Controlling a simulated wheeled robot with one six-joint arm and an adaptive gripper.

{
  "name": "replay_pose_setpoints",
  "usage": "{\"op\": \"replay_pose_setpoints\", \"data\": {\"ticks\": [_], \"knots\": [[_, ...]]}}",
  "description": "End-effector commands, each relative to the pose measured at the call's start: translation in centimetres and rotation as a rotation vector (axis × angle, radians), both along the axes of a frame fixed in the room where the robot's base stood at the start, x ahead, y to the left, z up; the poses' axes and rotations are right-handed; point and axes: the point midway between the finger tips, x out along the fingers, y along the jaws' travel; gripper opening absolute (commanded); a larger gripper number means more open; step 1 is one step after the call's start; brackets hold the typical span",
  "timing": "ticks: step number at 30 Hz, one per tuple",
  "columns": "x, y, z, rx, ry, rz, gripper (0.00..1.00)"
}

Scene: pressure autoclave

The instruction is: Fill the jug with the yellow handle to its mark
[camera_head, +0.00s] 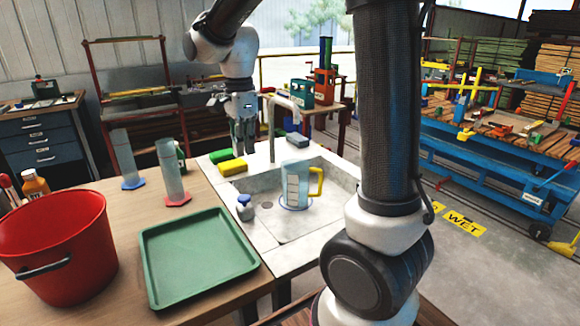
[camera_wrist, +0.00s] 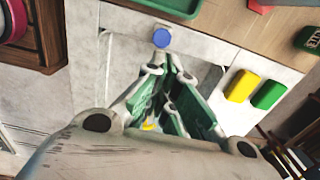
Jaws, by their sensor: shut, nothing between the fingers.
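The jug with the yellow handle (camera_head: 296,187) stands upright in the sink (camera_head: 335,190), its handle to the right. It looks clear and pale blue, with faint markings on its side; the water level inside cannot be told. A grey tap (camera_head: 271,130) rises behind the jug, and its spout reaches over the sink towards the jug. My gripper (camera_head: 243,148) is shut and empty, pointing down behind the sink, left of the tap and apart from the jug. The wrist view shows the green fingers (camera_wrist: 172,105) close up, with a small yellow patch behind them.
A blue-capped bottle (camera_head: 245,208) stands at the sink's left. Yellow (camera_head: 232,167) and green (camera_head: 221,155) sponges lie at its back left. A green tray (camera_head: 195,256), red bucket (camera_head: 55,248) and two cylinders (camera_head: 171,172) (camera_head: 125,160) occupy the wooden bench.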

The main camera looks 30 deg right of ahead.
Motion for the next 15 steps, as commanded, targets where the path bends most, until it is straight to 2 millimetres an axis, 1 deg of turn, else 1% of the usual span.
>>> {"op": "replay_pose_setpoints", "data": {"ticks": [1,2,3,4,11,15], "knots": [[0.1,0.0,0.9,0.001,-0.004,0.0,0.0],[0.1,-0.1,1.5,0.001,-0.003,-0.001,0.0],[0.1,-0.1,2.0,0.0,0.0,-0.001,0.0],[0.1,-0.1,2.0,0.0,0.002,-0.001,0.0],[0.1,-0.1,1.8,-0.001,0.003,0.0,0.0],[0.0,-0.1,0.8,-0.001,0.005,0.0,0.0]]}}
